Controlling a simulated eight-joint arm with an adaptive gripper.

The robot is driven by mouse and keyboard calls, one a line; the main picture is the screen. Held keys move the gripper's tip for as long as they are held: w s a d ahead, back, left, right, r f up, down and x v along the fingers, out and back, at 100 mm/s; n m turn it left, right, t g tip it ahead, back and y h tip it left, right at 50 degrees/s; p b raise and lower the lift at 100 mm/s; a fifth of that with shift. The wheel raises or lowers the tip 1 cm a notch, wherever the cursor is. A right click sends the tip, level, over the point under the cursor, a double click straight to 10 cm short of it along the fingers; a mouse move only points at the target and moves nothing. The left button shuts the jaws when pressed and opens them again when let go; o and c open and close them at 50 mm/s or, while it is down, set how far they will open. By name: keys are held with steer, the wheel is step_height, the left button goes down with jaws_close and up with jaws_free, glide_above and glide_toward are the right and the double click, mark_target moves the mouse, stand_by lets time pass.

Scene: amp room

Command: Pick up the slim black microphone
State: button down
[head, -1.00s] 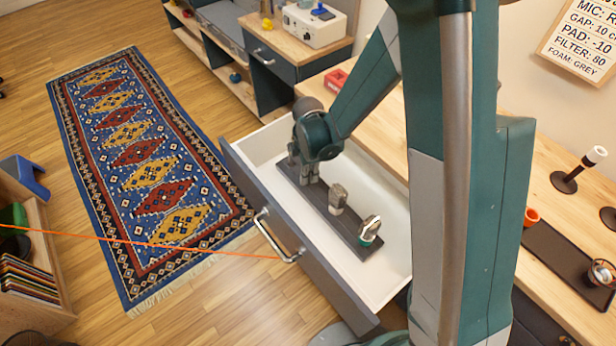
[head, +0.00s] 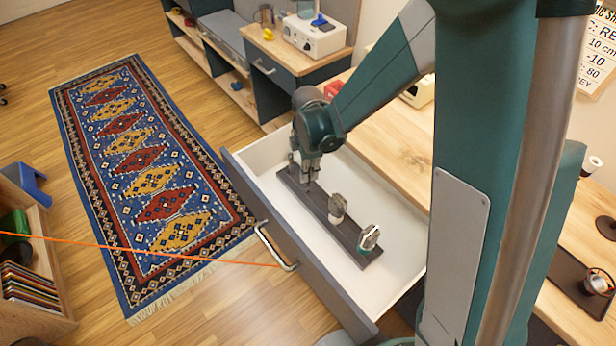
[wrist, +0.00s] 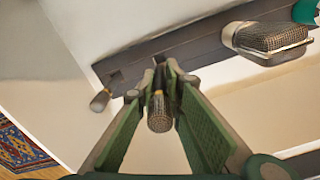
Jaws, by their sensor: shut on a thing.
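My gripper (head: 310,172) is down in the open drawer, at the far end of a dark holder strip (head: 352,235). In the wrist view, my gripper (wrist: 165,85) is shut on the slim black microphone (wrist: 158,113), its mesh head pointing toward the camera between the green fingers. Its lower end is at the strip; I cannot tell whether it is clear of its slot. In the head view my gripper mostly hides it.
A small microphone (wrist: 100,101) stands left of my gripper. Two thicker microphones, a grey one (head: 337,206) and a silver one (head: 368,238), stand along the strip. The drawer's front (head: 300,250) and white walls surround them. A wooden desktop (head: 400,145) lies to the right.

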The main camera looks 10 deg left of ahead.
steer(key=shift+r, duration=1.35)
